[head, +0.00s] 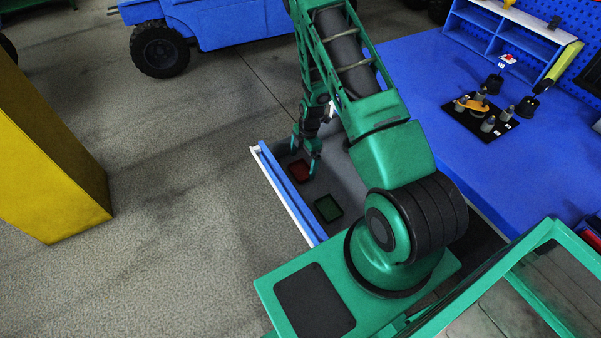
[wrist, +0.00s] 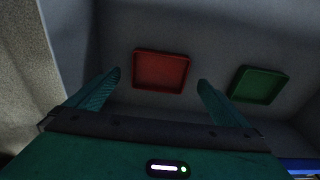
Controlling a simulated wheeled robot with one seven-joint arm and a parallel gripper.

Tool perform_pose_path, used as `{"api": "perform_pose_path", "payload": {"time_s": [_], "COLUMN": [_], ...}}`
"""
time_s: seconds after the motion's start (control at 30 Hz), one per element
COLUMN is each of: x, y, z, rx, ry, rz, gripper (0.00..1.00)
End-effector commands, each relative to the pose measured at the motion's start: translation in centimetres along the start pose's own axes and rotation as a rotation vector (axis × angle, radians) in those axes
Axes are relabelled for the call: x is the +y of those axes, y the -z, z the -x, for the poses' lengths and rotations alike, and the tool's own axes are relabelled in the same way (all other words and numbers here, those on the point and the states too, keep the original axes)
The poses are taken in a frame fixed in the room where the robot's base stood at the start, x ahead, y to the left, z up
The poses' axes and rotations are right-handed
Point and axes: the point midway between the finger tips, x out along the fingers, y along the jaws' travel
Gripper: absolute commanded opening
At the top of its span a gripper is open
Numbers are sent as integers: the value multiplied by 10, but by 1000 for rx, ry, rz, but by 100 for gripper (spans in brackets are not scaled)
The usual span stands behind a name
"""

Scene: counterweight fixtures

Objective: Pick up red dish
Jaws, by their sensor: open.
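The red dish (head: 300,171) is a shallow square tray lying on the floor of an open drawer. In the wrist view the red dish (wrist: 160,70) lies ahead of my fingertips, between their lines, with nothing in the jaws. My gripper (head: 305,158) is open and points down into the drawer above the red dish. Its two teal fingers show apart in the wrist view (wrist: 158,82). I cannot tell the exact height of the fingertips over the dish.
A green dish (head: 328,209) lies in the same drawer, and to the right in the wrist view (wrist: 258,85). The blue and white drawer front (head: 285,196) borders the left side. A blue workbench (head: 425,75) holds a black board (head: 479,122) with several small parts.

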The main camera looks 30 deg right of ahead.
Motion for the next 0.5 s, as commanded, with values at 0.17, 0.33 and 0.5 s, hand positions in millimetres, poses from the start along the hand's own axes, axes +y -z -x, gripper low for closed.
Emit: {"api": "perform_pose_path", "payload": {"time_s": [0.17,0.33,0.5], "x": [1,2,2], "y": [1,1,1], "z": [-24,-31,-31], "rx": [1,0,0], "ry": [2,0,0], "rz": [1,0,0], "gripper": [100,100,100]}}
